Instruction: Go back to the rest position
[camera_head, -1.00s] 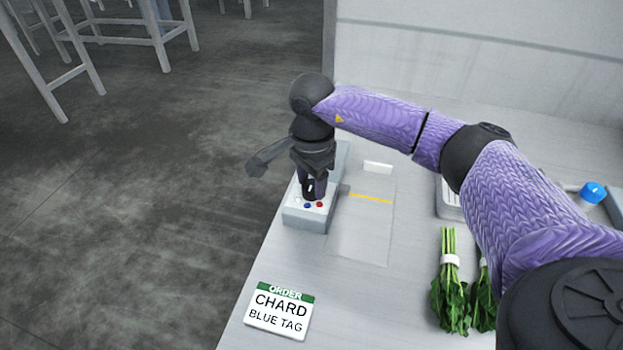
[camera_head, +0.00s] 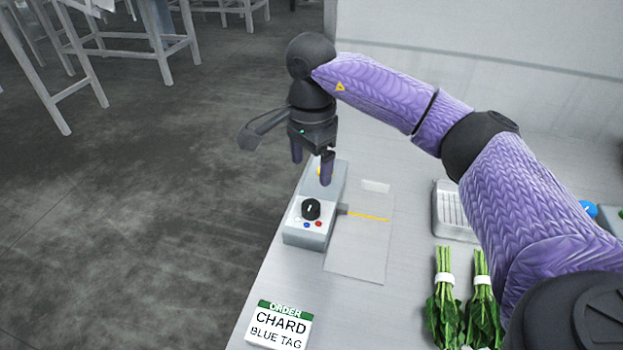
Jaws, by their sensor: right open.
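My right gripper (camera_head: 311,172) is open and empty, with its two purple fingers apart and pointing down. It hangs above the far part of a grey control box (camera_head: 310,238). The box has a black knob (camera_head: 311,208), with blue and red dots in front of it. The gripper is clear of the knob. My right arm reaches across from the right edge. My left gripper is not in view.
Two white-banded bunches of greens (camera_head: 446,305) lie at the front right. A ribbed metal tray (camera_head: 450,212) is behind them, partly hidden by my arm. An order card (camera_head: 279,325) reading "CHARD BLUE TAG" lies at the front left. A flat clear sheet (camera_head: 360,245) with a yellow line lies beside the box.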

